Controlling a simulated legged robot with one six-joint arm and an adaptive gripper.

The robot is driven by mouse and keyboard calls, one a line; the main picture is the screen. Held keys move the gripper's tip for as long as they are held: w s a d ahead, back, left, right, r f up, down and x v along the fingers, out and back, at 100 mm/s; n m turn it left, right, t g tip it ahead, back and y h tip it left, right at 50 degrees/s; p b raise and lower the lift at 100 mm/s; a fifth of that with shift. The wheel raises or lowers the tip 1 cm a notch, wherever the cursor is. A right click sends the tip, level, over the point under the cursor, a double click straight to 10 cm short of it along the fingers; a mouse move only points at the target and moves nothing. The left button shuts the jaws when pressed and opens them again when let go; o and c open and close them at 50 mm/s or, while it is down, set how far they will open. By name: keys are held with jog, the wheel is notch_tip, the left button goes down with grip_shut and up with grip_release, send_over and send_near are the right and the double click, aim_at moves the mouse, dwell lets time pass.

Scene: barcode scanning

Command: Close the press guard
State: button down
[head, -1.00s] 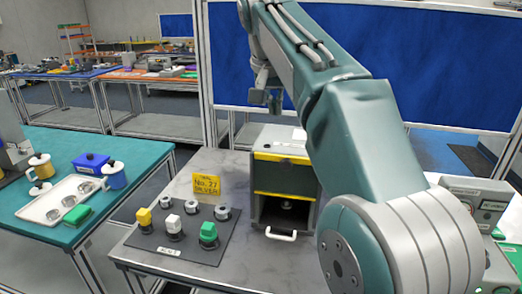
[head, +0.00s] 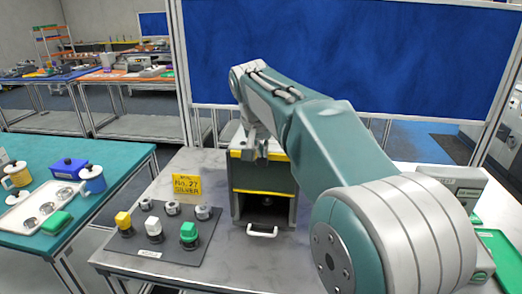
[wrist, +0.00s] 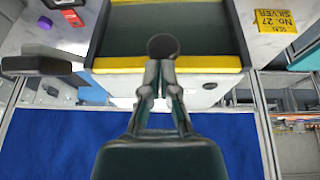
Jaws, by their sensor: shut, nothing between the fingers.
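The press (head: 292,209) is a grey box on the near table. Its guard (head: 262,177) is a dark green panel between yellow edges across the upper front; below it the front is open and dark inside. My gripper (head: 262,154) is at the press's upper yellow edge, partly hidden by my arm. In the wrist view the shut, empty fingers (wrist: 160,66) overlap the yellow edge (wrist: 205,64), beside a dark round shape (wrist: 163,46). Whether they touch the guard I cannot tell.
Left of the press stands a yellow sign (head: 187,188) and a dark board (head: 150,240) with coloured blocks and grey pieces. A teal table (head: 20,250) is farther left. A control box (head: 455,180) and green tray (head: 500,250) are at the right. A blue panel (head: 400,60) rises behind.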

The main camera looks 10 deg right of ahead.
jog(key=shift+a+f, duration=0.3)
jog(key=shift+a, duration=0.3)
send_near(259, 191)
jog(key=f, duration=0.2)
jog(key=d+f, duration=0.1)
jog(key=f, duration=0.2)
jog(key=shift+s+d+f, duration=0.15)
jog(key=shift+d+f, duration=0.05)
jog(key=shift+f, duration=0.05)
jog(key=shift+s+a+f, duration=0.1)
jog(key=shift+a+f, duration=0.05)
jog(key=shift+f, duration=0.3)
jog(key=shift+f, duration=0.1)
jog(key=shift+s, duration=0.1)
